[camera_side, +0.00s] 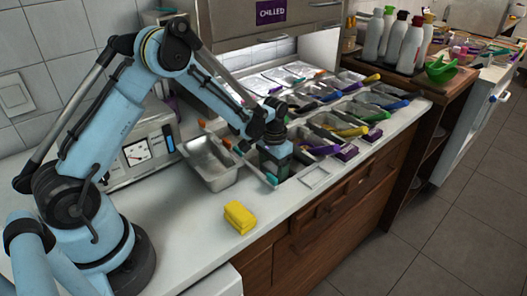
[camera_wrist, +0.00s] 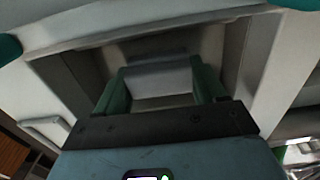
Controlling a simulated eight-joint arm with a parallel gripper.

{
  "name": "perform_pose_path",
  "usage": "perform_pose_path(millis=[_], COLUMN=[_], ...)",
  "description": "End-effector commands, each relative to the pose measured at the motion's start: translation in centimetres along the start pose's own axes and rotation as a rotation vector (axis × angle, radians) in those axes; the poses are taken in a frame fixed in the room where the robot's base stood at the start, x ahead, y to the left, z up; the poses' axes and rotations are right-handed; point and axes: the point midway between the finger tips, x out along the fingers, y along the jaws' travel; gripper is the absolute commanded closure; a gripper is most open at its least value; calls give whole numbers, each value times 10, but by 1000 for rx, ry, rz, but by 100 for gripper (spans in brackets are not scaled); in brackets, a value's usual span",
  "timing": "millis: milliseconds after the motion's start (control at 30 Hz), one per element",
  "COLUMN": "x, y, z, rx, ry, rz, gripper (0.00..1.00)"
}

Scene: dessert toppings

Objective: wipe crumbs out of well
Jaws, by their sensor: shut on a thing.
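My gripper (camera_side: 273,177) reaches down into an open well (camera_side: 297,183) in the counter, near its front edge. In the wrist view my gripper's two green fingers (camera_wrist: 162,88) stand on either side of a pale grey, flat-faced piece (camera_wrist: 158,76), shut on it; it looks like a cloth or pad, but I cannot tell which. The grey well walls (camera_wrist: 72,84) surround the fingers. The well's floor is mostly hidden behind my gripper, and I can make out no crumbs in either view.
A steel pan (camera_side: 207,160) stands left of my gripper. A yellow sponge-like block (camera_side: 239,217) lies on the counter in front. Several topping wells with coloured-handled scoops (camera_side: 352,131) lie to the right. A white square lid or frame (camera_side: 316,175) is close by on the right.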

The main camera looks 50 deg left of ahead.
Motion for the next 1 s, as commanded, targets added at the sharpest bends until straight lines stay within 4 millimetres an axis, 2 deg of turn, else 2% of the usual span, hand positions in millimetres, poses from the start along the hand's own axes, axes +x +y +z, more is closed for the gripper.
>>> perform_pose_path(millis=[1000], x=[-112], y=[2], z=[0], rx=[3], ry=[2], rz=[4], gripper=[54])
